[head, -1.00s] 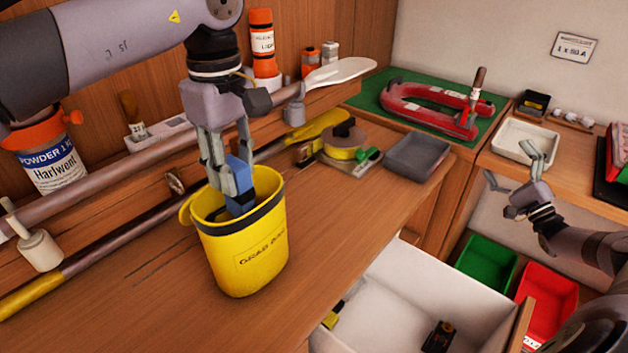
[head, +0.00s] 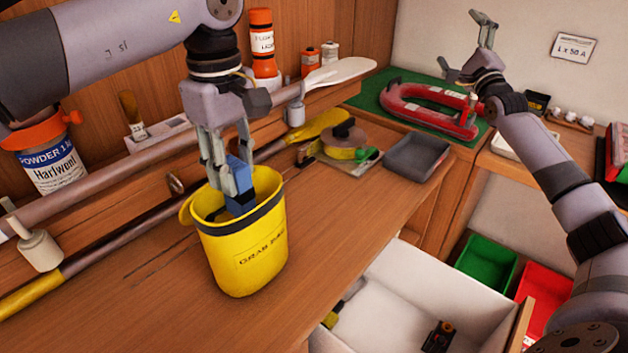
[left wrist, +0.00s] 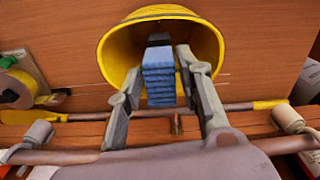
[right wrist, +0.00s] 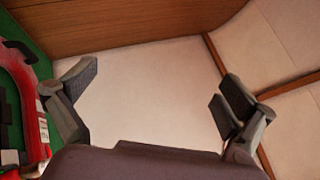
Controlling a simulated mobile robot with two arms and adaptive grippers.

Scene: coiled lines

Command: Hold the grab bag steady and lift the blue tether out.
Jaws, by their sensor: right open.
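The yellow grab bag (head: 240,262) stands upright on the wooden bench, its mouth open upward. The blue tether (head: 240,176) is a folded bundle standing up in the bag's mouth; its folds show in the left wrist view (left wrist: 159,82). My left gripper (head: 230,190) points down at the mouth, its fingers closed on either side of the tether. The bag hides the tether's lower end. My right gripper (head: 467,48) is open and empty, raised at the back right, well away from the bag. In its own view (right wrist: 160,90) only wall and wood lie between the fingers.
A paddle shaft (head: 120,240) runs behind the bag. A tape roll (head: 343,143) and grey tray (head: 417,156) sit further right. An open white drawer (head: 400,300) juts out at the front right. Bench space right of the bag is clear.

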